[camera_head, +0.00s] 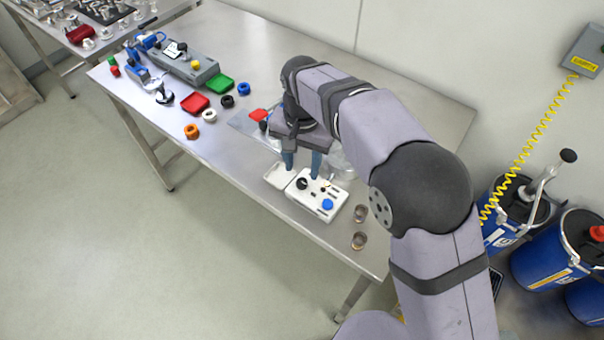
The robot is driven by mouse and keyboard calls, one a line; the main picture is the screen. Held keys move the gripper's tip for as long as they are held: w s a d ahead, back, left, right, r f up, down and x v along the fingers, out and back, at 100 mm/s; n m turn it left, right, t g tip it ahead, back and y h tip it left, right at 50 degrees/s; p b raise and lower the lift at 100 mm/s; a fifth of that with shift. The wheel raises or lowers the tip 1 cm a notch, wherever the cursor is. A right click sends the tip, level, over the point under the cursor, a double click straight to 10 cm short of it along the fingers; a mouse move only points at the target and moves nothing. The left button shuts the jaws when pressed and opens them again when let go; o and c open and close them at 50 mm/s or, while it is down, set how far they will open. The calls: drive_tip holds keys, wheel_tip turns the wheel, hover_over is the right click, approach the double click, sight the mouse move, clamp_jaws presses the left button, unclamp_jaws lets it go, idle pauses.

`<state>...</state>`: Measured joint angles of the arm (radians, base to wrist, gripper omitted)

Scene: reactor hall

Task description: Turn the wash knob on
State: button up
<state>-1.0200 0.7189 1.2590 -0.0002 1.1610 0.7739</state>
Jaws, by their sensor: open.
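A white control box (317,199) sits near the front edge of the steel table. It carries a black knob (302,184), a blue knob or button (327,204) and some small dark marks. I cannot tell from this view which control is the wash knob. My gripper (302,172) points down over the back edge of the box, with its two bluish fingers apart and nothing seen between them. One finger is above the black knob's side of the box, the other to its right. I cannot tell whether either finger touches the box.
A white tray (279,176) lies left of the box. Two small glass cups (359,240) stand right of it. Orange, white, black and blue rings (192,131), red and green trays (194,104) and a grey device (186,66) are farther left. Blue drums (548,255) stand at right.

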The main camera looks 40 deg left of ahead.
drive_tip(key=shift+r, duration=1.2)
drive_tip(key=w+d+m, duration=0.1)
drive_tip(key=w+d, duration=0.3)
drive_tip(key=d, duration=0.8)
drive_tip(key=w+d, duration=0.3)
drive_tip(key=d, duration=0.9)
drive_tip(key=s+d+f+m, duration=0.1)
drive_tip(key=s+d+f, duration=0.1)
drive_tip(key=s+d, duration=0.4)
drive_tip(key=s+d+f, duration=0.3)
drive_tip(key=s+d, duration=0.3)
drive_tip(key=d, duration=0.8)
drive_tip(key=shift+m, duration=0.4)
